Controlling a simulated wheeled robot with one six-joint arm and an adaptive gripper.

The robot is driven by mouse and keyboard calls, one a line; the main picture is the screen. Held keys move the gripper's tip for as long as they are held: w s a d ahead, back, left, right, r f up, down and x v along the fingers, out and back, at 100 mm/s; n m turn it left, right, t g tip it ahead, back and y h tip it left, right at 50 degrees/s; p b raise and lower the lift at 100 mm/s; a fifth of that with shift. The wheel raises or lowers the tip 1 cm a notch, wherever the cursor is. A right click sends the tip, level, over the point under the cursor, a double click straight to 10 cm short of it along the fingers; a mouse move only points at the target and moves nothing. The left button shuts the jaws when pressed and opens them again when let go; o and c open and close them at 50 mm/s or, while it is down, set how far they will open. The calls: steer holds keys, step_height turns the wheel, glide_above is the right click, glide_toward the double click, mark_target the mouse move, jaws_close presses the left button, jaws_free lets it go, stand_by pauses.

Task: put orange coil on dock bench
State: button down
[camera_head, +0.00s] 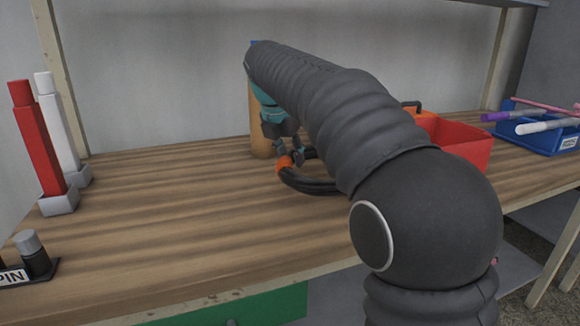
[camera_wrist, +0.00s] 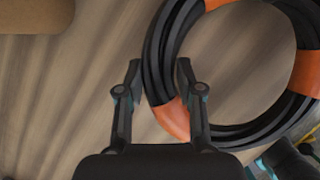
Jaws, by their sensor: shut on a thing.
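The coil is a black hose ring with orange bands. It shows in the head view (camera_head: 308,186), partly hidden behind my arm, and at upper right in the wrist view (camera_wrist: 153,62). My gripper (camera_head: 290,156) is over the coil's left side. In the wrist view my gripper's fingers (camera_wrist: 159,68) straddle the left strand near an orange band, shut on it. The coil is low over a wooden bench top (camera_head: 190,220); I cannot tell whether it touches it. No label shows whether this is the dock bench.
A tan cylinder (camera_head: 261,125) stands just behind my gripper. A red bin (camera_head: 465,145) and a blue bin with tubes (camera_head: 540,137) are at right. Red (camera_head: 38,140) and white (camera_head: 58,125) posts stand at left. The bench's left middle is clear.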

steer(key=shift+f+b, duration=0.35)
steer(key=shift+f, duration=1.35)
steer(key=c, duration=0.7)
jaws_free()
steer(key=shift+c, duration=0.2)
steer(key=p+v, duration=0.1)
steer(key=v, duration=1.1)
steer(key=shift+p, duration=0.3)
steer(key=shift+s, duration=0.1)
